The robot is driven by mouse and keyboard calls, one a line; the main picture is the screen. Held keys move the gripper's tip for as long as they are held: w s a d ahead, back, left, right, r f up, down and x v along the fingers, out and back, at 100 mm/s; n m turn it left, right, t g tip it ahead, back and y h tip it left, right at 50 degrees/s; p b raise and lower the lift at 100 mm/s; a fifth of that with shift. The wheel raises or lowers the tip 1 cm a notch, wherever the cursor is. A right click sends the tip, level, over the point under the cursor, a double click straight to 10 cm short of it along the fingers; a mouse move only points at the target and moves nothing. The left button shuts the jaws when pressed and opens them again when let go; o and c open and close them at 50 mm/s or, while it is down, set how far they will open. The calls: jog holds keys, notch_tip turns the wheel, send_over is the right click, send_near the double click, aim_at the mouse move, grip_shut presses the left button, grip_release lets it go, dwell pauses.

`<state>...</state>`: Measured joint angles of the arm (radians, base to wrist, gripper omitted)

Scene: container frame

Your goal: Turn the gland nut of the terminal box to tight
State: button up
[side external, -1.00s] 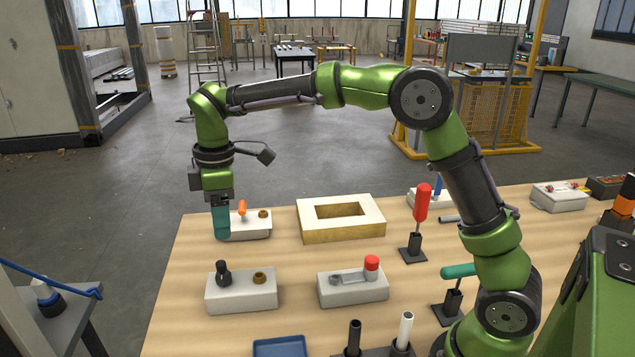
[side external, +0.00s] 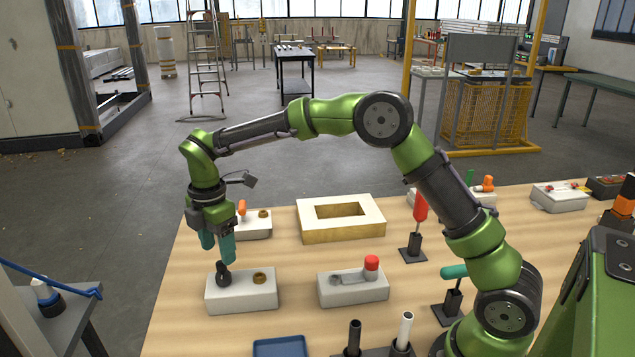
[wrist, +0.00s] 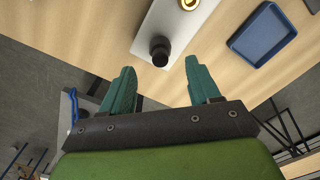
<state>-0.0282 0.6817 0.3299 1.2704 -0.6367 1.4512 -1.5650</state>
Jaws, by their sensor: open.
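A pale grey terminal box (side external: 243,293) stands at the front left of the wooden table. A black gland nut (side external: 223,273) sits on its left end, and a brass fitting (side external: 260,278) sits to the right. In the wrist view the black nut (wrist: 160,50) lies beyond the fingertips, roughly between them, with the brass ring (wrist: 190,4) at the top edge. My gripper (side external: 220,258) is open, its teal fingers pointing down just above and behind the black nut. In the wrist view the gripper (wrist: 160,72) shows its two fingers wide apart with nothing between them.
Another grey box with an orange handle (side external: 250,226) stands behind. A box with a red cap (side external: 353,289) stands to the right, and a cream frame block (side external: 341,231) behind it. A blue tray (side external: 280,347) lies at the front edge.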

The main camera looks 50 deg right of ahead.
aim_at(220, 262)
notch_tip(220, 262, down, 6)
jog(key=shift+f, duration=0.25)
jog(key=c, duration=1)
jog(key=shift+c, duration=0.2)
